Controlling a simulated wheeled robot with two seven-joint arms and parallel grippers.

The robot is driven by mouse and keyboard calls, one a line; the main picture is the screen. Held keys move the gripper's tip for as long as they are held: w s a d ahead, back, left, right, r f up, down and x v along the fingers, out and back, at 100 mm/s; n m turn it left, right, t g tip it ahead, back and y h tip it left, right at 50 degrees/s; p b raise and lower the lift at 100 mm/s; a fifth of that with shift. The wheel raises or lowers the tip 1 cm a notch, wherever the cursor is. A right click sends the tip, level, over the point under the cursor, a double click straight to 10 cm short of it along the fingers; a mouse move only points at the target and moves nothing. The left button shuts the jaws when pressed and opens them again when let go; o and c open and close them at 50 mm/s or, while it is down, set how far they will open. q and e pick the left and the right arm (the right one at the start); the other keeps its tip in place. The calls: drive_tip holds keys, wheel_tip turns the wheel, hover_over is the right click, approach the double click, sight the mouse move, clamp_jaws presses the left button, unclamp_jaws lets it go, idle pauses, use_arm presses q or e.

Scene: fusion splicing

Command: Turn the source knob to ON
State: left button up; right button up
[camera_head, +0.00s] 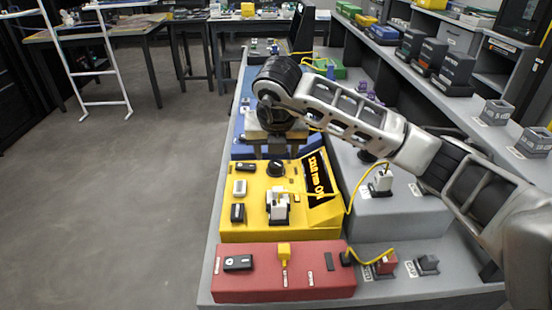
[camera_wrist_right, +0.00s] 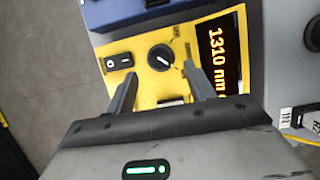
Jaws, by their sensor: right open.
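The source knob (camera_head: 276,167) is a round black dial on the yellow box (camera_head: 237,226). In the right wrist view the knob (camera_wrist_right: 161,57) has a white pointer line slanting to the lower right. My right gripper (camera_head: 276,153) hangs over the back of the yellow box, close to the knob. In the wrist view my right gripper (camera_wrist_right: 160,73) is open, with the knob seen between and just beyond its fingertips. I cannot tell if they touch it. The lit display (camera_wrist_right: 222,58) beside the knob reads "1310 nm", its end cut off. My left gripper is not in view.
Beside the knob is a black rocker switch (camera_wrist_right: 118,62). A white connector (camera_head: 278,206) with a yellow cable (camera_head: 347,200) sits on the yellow box. A red box (camera_head: 285,286) stands in front, a blue one (camera_head: 243,147) behind. Shelves (camera_head: 495,75) line the right.

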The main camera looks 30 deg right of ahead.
drive_tip(key=p+v, duration=0.1)
drive_tip(key=v, duration=1)
drive_tip(key=shift+r, duration=0.3)
drive_tip(key=shift+s, duration=0.15)
